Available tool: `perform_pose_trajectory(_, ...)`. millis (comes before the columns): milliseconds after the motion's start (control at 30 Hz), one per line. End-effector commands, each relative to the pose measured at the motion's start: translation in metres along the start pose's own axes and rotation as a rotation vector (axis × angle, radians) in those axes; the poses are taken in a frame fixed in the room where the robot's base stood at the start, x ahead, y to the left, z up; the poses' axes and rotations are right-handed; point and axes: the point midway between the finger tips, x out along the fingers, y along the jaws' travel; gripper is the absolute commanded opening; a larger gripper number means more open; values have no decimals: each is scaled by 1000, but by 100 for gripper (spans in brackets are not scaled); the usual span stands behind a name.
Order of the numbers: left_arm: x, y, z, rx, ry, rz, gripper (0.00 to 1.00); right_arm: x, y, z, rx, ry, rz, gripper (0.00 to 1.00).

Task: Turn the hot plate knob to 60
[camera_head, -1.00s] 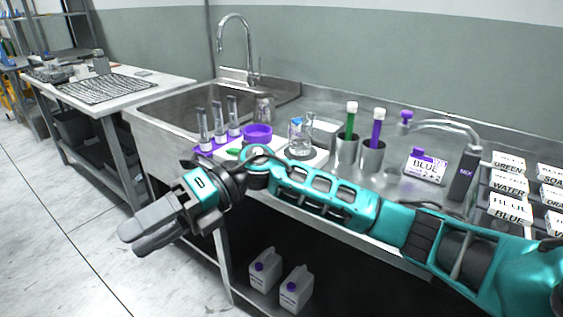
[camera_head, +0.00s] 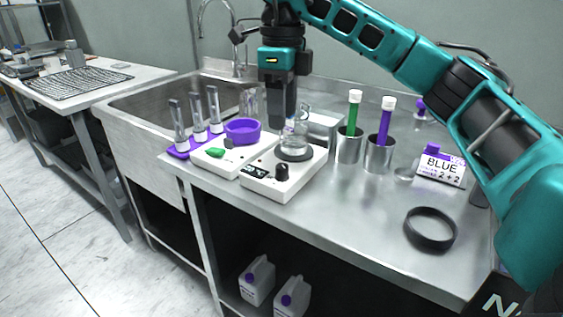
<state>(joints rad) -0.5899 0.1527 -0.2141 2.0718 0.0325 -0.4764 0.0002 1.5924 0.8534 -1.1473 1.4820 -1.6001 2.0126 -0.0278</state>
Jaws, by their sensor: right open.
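The white hot plate (camera_head: 258,186) stands on the steel counter. Its black knob (camera_head: 281,173) is on the front panel, beside a small dark display (camera_head: 254,171) whose reading is too small to make out. A glass vessel (camera_head: 294,135) stands on its dark round heating plate. My left gripper is not in view.
A white device (camera_head: 205,162) with a purple bowl (camera_head: 243,130) and a purple rack (camera_head: 178,152) of tubes stand left. The front right counter is mostly clear.

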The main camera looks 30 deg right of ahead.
Motion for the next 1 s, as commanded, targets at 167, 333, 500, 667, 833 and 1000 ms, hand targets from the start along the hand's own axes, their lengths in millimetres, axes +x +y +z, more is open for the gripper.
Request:
perform_pose_trajectory(167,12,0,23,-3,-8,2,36,45,1,0,-1,1,5,52)
perform_pose_trajectory(333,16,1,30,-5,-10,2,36,76,1,0,-1,0,3,52)
perform_pose_trajectory(500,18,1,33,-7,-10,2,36,100,1,0,-1,0,3,52)
perform_pose_trajectory(667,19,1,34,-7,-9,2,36,110,1,1,-2,-2,2,52)
perform_pose_trajectory(833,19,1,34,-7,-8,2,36,112,1,1,-2,-2,2,52)
perform_pose_trajectory(1000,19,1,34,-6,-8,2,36,112,1,1,-2,-2,2,49)
